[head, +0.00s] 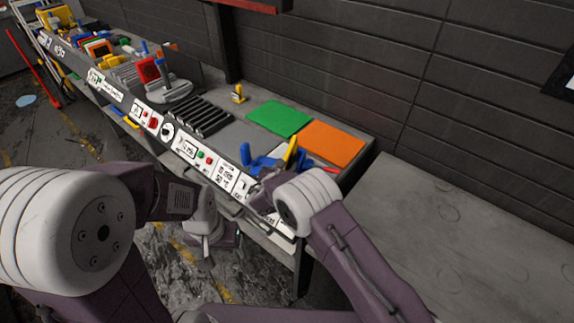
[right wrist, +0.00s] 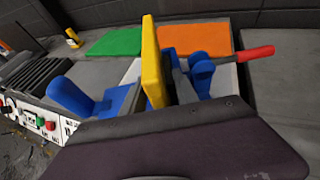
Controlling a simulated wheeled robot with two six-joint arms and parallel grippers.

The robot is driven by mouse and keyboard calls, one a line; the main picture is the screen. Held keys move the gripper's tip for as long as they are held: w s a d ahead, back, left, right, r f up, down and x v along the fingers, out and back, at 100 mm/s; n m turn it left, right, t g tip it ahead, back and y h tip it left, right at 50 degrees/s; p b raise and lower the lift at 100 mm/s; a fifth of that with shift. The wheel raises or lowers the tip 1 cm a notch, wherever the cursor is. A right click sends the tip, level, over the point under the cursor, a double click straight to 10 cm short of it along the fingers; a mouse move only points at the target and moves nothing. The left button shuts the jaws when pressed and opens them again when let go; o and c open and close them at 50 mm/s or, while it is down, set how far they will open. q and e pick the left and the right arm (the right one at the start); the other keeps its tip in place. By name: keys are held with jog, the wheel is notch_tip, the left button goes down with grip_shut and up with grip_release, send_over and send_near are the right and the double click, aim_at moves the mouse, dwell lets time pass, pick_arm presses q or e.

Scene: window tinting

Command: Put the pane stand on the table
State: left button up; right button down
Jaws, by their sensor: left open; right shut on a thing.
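The blue pane stand (head: 263,161) is at the front right of the long work table (head: 238,137), partly hidden by my right wrist. In the right wrist view its blue parts (right wrist: 78,98) show on both sides of an upright yellow piece (right wrist: 152,68). I cannot tell whether the yellow piece belongs to the stand. My right gripper (right wrist: 178,88) is shut on the stand; its fingertips are mostly hidden. I cannot tell whether the stand touches the table top. My left gripper (head: 218,240) is open and empty, low in front of the table.
A green sheet (head: 280,118) and an orange sheet (head: 332,143) lie flat behind the stand. A red-handled tool (right wrist: 255,53) is right beside it. A black slotted rack (head: 200,115) and a small yellow item (head: 239,93) are to the left. A bare grey surface (head: 470,220) extends at right.

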jog(key=shift+w, duration=0.1)
jog(key=shift+f, duration=0.1)
jog(key=c, duration=0.9)
grip_release()
jog(key=shift+f, duration=0.1)
jog(key=shift+c, duration=0.2)
